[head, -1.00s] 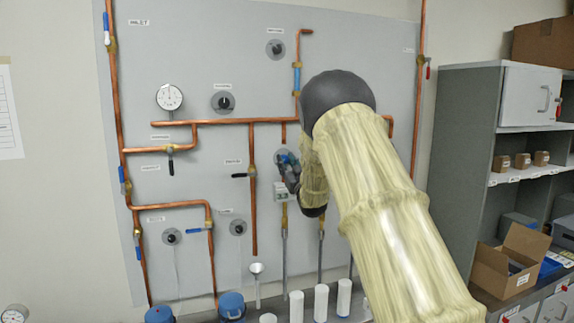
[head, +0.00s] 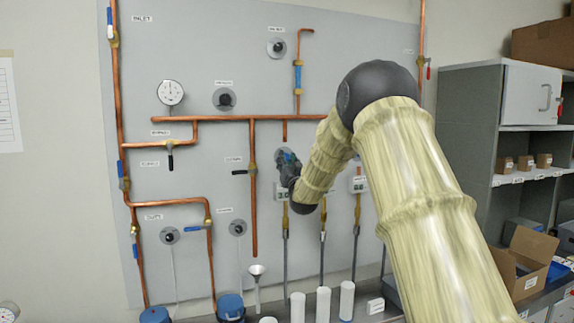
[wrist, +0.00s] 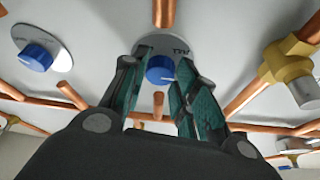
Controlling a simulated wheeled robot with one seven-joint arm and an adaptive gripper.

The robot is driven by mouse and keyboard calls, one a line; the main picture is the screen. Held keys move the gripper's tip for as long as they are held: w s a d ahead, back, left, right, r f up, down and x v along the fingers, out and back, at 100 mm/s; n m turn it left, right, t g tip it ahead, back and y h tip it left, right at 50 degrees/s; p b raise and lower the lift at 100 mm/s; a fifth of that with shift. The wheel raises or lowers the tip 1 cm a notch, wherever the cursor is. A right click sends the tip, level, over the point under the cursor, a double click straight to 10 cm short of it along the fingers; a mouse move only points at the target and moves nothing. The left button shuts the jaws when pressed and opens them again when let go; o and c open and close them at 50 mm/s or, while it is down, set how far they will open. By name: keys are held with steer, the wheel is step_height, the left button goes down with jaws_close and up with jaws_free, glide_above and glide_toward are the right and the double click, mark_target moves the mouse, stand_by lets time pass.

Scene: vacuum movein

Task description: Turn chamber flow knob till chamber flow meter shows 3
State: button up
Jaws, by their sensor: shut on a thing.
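My gripper (wrist: 165,85) has its two teal-padded fingers around a blue knob (wrist: 160,70) on a pale round plate (wrist: 185,48) in the wrist view. The fingers are shut on this knob. The plate's lettering is too small to read. In the head view my gripper (head: 286,163) is at this knob on the middle of the grey panel, and it mostly hides the knob. A white meter box (head: 358,184) shows right of my forearm, and another is partly visible just below my gripper.
Copper pipes (head: 253,190) and valve handles surround the knob. A second blue knob (wrist: 38,57) is left in the wrist view. A round dial gauge (head: 170,92) is on the upper left panel. White cylinders (head: 323,304) stand below. A grey cabinet (head: 465,150) is on the right.

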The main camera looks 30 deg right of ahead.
steer(key=o, duration=1)
steer(key=shift+d, duration=0.1)
steer(key=v, duration=1.2)
